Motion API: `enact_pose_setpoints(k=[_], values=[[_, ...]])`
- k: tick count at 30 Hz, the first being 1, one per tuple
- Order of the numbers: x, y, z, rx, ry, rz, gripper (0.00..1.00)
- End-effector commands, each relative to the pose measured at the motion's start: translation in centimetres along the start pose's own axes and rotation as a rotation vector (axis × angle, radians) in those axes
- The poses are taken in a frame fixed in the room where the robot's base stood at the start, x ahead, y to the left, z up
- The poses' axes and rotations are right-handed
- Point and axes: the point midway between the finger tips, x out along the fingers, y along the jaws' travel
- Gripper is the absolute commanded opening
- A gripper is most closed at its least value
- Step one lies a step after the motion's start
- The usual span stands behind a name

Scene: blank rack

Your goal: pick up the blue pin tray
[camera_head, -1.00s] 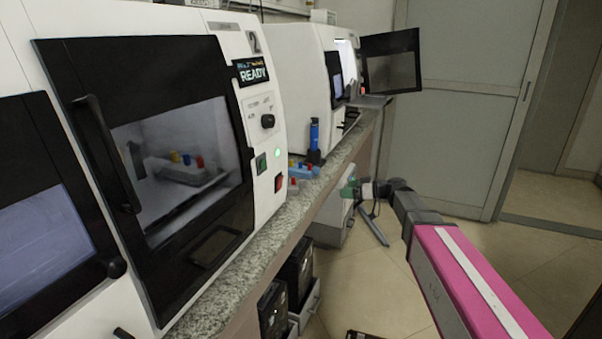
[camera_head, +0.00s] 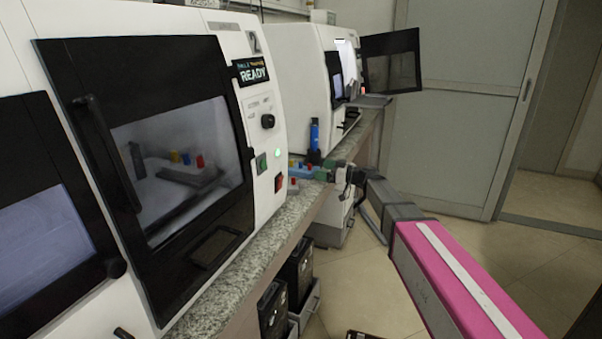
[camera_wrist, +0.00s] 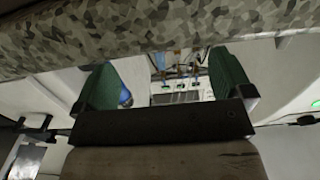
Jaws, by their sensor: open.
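The blue pin tray (camera_head: 299,171) sits on the granite counter, in the gap between the two white machines. Small coloured pins stand up from it, with red ones showing. My gripper (camera_head: 322,173), with green fingers, is just to the right of the tray at the counter's edge, and it partly hides the tray's right end. Contact cannot be told. In the wrist view my gripper (camera_wrist: 165,82) has its two green fingers wide apart, with nothing clearly held between them. The tray cannot be made out for certain there.
The granite counter (camera_head: 235,285) runs along the left, with its edge close to my gripper. A blue upright bottle-like object (camera_head: 314,135) stands behind the tray. The near machine (camera_head: 262,120) reads READY, its door shut. Open floor (camera_head: 375,290) lies to the right.

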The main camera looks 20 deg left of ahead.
Motion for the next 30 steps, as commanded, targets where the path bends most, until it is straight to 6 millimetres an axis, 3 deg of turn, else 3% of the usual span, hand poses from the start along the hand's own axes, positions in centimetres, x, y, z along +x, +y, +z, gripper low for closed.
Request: enact_pose_setpoints(k=[7,15,20,21,30], values=[[3.5,0.0,0.0,0.000,0.000,-0.002,0.98],[3.9,-0.1,0.0,0.001,0.000,-0.001,0.98],[3.9,-0.1,0.0,0.001,0.000,-0.001,0.46],[3.9,-0.1,0.0,0.001,0.000,-0.001,0.41],[3.9,-0.1,-0.3,0.000,0.001,-0.001,0.41]])
